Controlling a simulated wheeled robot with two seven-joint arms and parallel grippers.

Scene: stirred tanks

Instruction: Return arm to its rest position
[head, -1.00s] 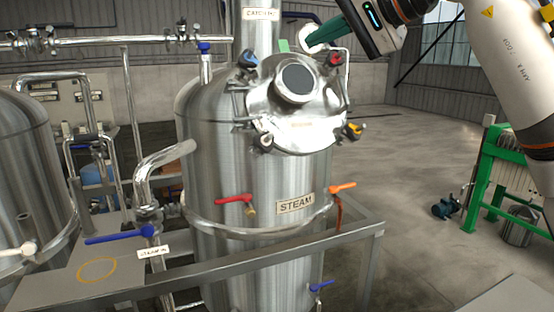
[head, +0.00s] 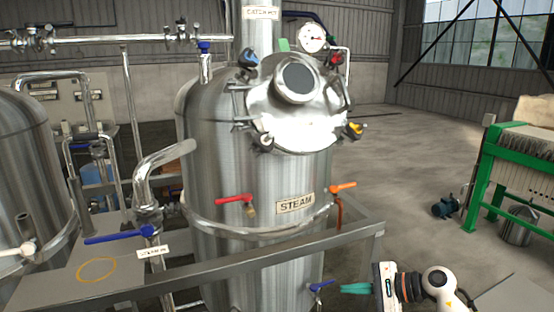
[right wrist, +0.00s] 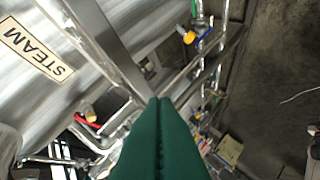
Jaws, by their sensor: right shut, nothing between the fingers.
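My right gripper (head: 345,288) is low at the bottom right of the head view, in front of the frame's right leg. Its green fingers point left and are shut with nothing between them. In the head view they overlap or lie close to a small blue-handled valve (head: 320,286); I cannot tell whether they touch. In the right wrist view the shut green fingers (right wrist: 160,103) point at the metal frame. The steel tank (head: 255,170) with the STEAM label (head: 295,203) stands upright in the middle. My left gripper is not in view.
A metal rail (head: 250,255) runs round the tank's front. A red-handled valve (head: 234,199), an orange-handled valve (head: 342,187) and a blue lever (head: 119,236) stick out. A pressure gauge (head: 312,38) is at the top. Open floor (head: 415,170) lies to the right, before a green-framed machine (head: 490,170).

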